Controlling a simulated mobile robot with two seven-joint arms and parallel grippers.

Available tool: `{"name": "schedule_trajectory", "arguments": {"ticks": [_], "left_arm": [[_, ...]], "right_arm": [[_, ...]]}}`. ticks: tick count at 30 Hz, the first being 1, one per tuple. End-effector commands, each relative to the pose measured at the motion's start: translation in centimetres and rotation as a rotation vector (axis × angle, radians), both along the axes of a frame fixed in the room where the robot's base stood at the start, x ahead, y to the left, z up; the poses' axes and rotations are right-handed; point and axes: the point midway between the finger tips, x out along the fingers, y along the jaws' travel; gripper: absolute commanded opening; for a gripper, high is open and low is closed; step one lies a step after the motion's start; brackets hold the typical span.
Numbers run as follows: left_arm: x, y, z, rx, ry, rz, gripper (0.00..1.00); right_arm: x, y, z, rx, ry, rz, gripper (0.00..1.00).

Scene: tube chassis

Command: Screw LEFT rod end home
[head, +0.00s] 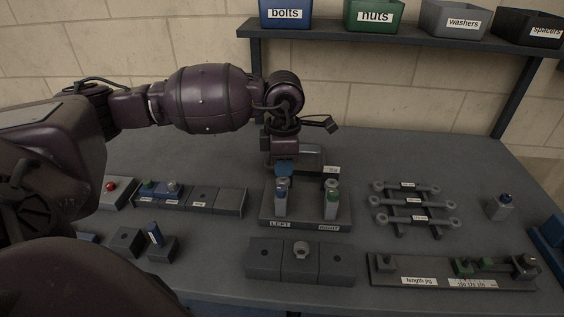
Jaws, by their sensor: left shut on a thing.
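A dark fixture block (305,223) in the middle of the table has one post over the label LEFT and one over the label RIGHT. The threads are too small to see. My right gripper is not in view.
A rack of rods (412,203) and a length jig (440,278) stand at the right. A three-part grey block (300,262) lies in front. A low tray (203,199) is at the left. Bins, including the bolts bin (286,14), stand on a shelf behind.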

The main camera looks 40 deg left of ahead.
Motion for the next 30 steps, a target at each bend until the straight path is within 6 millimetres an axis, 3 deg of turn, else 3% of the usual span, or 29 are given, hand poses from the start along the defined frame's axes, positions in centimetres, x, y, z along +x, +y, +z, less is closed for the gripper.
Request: {"name": "schedule_trajectory", "arguments": {"ticks": [8, 21, 30], "left_arm": [[-0.3, -0.2, -0.5, -0.004, 0.012, 0.029, 0.00], [-0.3, -0.2, -0.5, -0.003, 0.012, 0.428, 0.00], [-0.3, -0.2, -0.7, -0.002, 0.014, 0.444, 0.00]], "right_arm": [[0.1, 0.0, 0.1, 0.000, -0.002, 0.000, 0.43], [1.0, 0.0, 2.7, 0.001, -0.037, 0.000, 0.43], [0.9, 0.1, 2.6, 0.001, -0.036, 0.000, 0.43]]}}
